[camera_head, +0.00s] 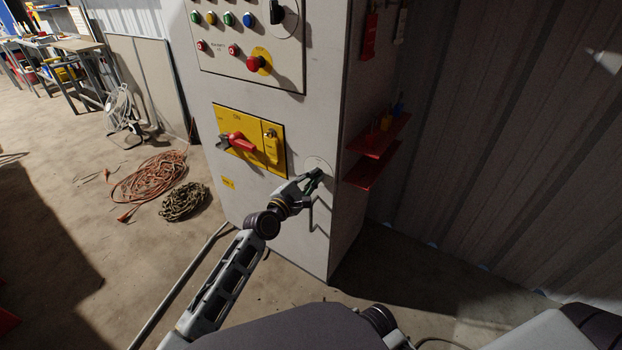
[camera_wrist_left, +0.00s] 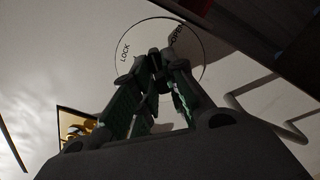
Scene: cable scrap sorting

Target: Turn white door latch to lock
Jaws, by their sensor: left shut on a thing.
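The door latch sits on a round white plate (camera_head: 319,163) on the front of the grey cabinet, low and near its right edge. In the left wrist view the plate (camera_wrist_left: 190,30) carries the word LOCK at its left and another, partly hidden word at its upper right. My left gripper (camera_head: 314,178) is at the plate, its green-padded fingers closed together on the latch's dark knob (camera_wrist_left: 158,56). The fingers hide most of the latch, so its exact angle is hard to tell. My right gripper is not in view.
A yellow panel (camera_head: 229,120) with a red rotary handle (camera_head: 240,142) and yellow padlock (camera_head: 271,148) is left of the latch. A bent grey door handle (camera_head: 311,215) hangs just below. Red shelves (camera_head: 372,150) jut from the cabinet's right side. Cables (camera_head: 150,178) lie on the floor at left.

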